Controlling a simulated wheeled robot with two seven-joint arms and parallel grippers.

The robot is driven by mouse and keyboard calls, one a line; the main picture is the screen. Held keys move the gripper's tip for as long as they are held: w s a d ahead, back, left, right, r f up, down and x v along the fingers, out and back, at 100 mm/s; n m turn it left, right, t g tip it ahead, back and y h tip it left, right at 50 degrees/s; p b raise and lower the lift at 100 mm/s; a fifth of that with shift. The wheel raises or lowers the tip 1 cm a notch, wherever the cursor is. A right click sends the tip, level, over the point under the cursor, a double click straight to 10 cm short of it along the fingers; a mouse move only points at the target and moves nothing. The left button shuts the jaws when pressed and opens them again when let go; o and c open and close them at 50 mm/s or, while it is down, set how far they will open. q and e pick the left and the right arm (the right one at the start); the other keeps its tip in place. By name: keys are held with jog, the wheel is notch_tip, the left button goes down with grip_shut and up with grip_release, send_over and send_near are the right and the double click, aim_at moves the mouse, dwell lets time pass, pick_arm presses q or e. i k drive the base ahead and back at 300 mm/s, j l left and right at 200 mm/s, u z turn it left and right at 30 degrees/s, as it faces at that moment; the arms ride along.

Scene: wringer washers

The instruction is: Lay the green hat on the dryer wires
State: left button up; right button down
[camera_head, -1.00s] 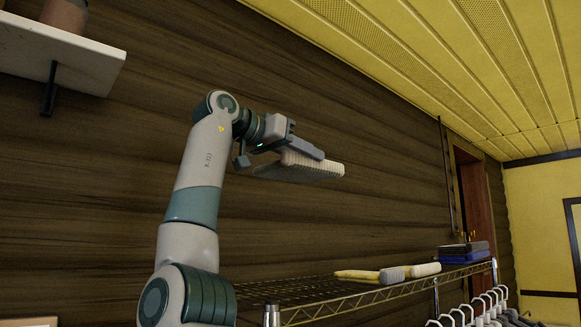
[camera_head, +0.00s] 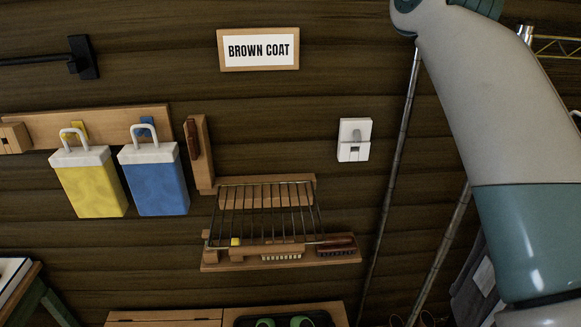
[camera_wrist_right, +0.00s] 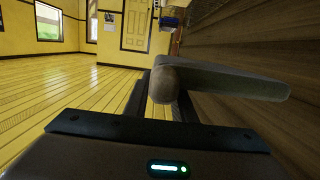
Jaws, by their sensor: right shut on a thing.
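My right gripper (camera_wrist_right: 160,108) is shut on a soft, grey-beige thing (camera_wrist_right: 225,83) with a rounded end, held up close to the wood wall. Its colour looks grey rather than green, so I cannot tell whether it is the green hat. The dryer wires (camera_head: 268,213) are a small rack of thin metal wires in a wooden frame on the wall, in the middle of the head view. No hat lies on them. In the head view only my right arm shows, at the right; its gripper is outside the picture. My left gripper is not in view.
A wooden ledge (camera_head: 220,265) with brushes sits under the wires. Yellow (camera_head: 93,190) and blue (camera_head: 160,188) bags hang to the left. Green items (camera_head: 301,321) show at the bottom.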

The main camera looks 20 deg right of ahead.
aim_at(254, 205)
jog(key=k+j, duration=0.2)
jog(key=j, duration=0.2)
jog(key=k+j, duration=0.2)
jog(key=j, duration=0.2)
jog(key=k+j, duration=0.2)
jog(key=j, duration=0.2)
